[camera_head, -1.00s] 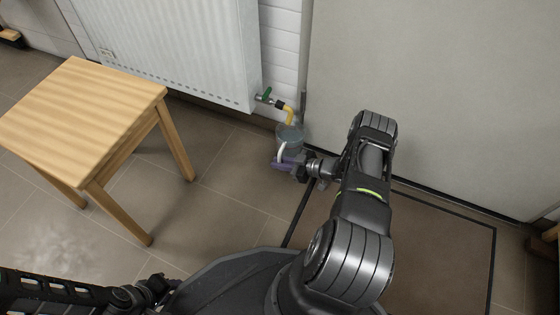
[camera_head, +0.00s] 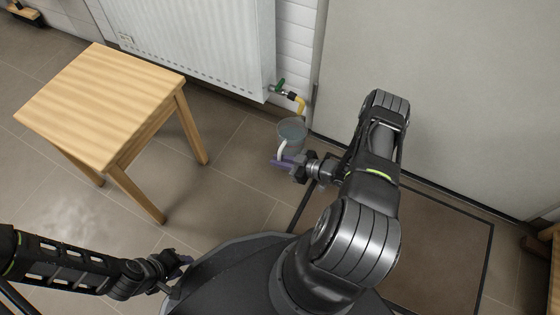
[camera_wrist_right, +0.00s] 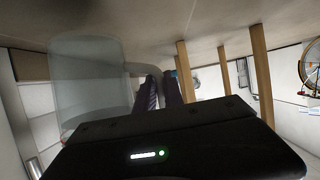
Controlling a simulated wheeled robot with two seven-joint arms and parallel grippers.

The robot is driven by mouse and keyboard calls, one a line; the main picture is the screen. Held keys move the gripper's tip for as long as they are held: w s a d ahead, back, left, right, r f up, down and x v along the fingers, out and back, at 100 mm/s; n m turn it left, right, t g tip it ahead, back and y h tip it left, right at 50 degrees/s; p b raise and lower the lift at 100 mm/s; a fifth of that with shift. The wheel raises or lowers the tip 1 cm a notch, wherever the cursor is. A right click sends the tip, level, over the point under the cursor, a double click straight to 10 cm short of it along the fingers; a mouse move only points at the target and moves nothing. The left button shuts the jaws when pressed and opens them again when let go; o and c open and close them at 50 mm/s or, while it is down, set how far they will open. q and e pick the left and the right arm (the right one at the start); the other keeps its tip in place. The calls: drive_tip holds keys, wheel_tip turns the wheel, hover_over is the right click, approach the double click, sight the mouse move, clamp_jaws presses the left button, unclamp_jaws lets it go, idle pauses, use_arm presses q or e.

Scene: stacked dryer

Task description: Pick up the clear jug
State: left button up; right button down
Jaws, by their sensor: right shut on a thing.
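I cannot tell whether the jug's base touches the floor. My left gripper (camera_head: 184,262) is low at the left of my base, apart from everything; its opening is too small to judge.
A radiator (camera_head: 195,40) with a green-handled valve (camera_head: 280,85) and yellow pipe (camera_head: 301,103) stands behind the jug. A wooden stool (camera_head: 100,100) is at the left. A large pale panel (camera_head: 430,90) rises at the right. Tiled floor (camera_head: 235,195) between stool and jug is clear.

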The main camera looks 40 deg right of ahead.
sight(279, 151)
wheel_tip(279, 151, up, 9)
drive_tip(key=p, duration=0.3)
drive_tip(key=shift+w+r, duration=0.1)
drive_tip(key=shift+r, duration=0.1)
